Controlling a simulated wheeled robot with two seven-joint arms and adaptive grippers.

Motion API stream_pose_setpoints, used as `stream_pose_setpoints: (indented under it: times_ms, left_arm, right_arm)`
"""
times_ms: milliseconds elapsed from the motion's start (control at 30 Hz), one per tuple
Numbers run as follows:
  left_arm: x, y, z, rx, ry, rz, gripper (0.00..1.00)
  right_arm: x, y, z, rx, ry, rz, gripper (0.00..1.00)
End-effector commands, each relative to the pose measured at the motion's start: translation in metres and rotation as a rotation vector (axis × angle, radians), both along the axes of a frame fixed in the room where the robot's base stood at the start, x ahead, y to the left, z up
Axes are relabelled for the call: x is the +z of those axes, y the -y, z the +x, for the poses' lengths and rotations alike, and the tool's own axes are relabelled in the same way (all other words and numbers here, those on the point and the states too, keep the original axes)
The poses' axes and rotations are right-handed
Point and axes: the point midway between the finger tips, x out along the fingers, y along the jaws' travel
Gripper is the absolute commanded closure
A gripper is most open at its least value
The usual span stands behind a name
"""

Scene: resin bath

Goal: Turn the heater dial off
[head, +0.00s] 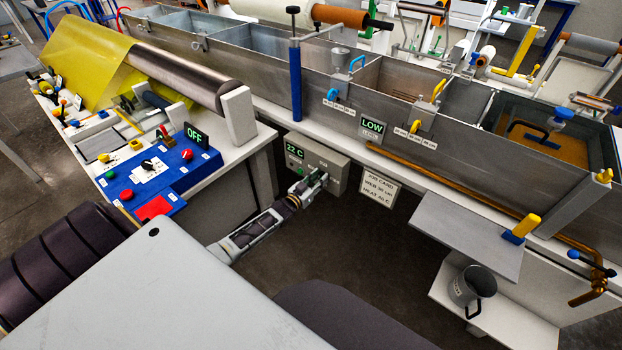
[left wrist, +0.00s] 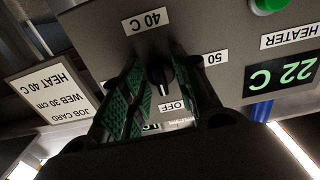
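The heater box (head: 336,158) is a grey panel under the bath's front edge, with a green 22 C display (head: 296,150). In the left wrist view, which shows the panel upside down, the black heater dial (left wrist: 160,76) sits among labels 40 C, 50 and OFF (left wrist: 171,106). The dial's white mark is at its lower end in the picture, on the OFF label's side. My left gripper (head: 318,183) is at the box. Its green-padded fingers (left wrist: 160,88) are open on either side of the dial, with gaps visible. My right gripper is not in view.
A job card (head: 377,188) reading HEAT 40 C hangs right of the box. A green button (left wrist: 268,4) is near the HEATER label. A blue control panel (head: 160,175) stands left, and a shelf with a grey jug (head: 466,288) right. Open floor lies below the box.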

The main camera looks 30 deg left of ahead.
Motion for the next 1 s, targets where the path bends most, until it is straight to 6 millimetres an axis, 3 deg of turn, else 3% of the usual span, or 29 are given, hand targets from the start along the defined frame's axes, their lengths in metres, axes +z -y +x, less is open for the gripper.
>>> stream_pose_setpoints:
  times_ms: [333,1000]
  left_arm:
    - [-0.001,-0.002,-0.016,0.0,-0.001,0.0,0.7]
    - [-0.001,-0.006,-0.071,0.001,-0.002,0.0,0.7]
  right_arm:
    - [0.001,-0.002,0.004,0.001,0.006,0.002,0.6]
    - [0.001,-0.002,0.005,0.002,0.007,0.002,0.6]
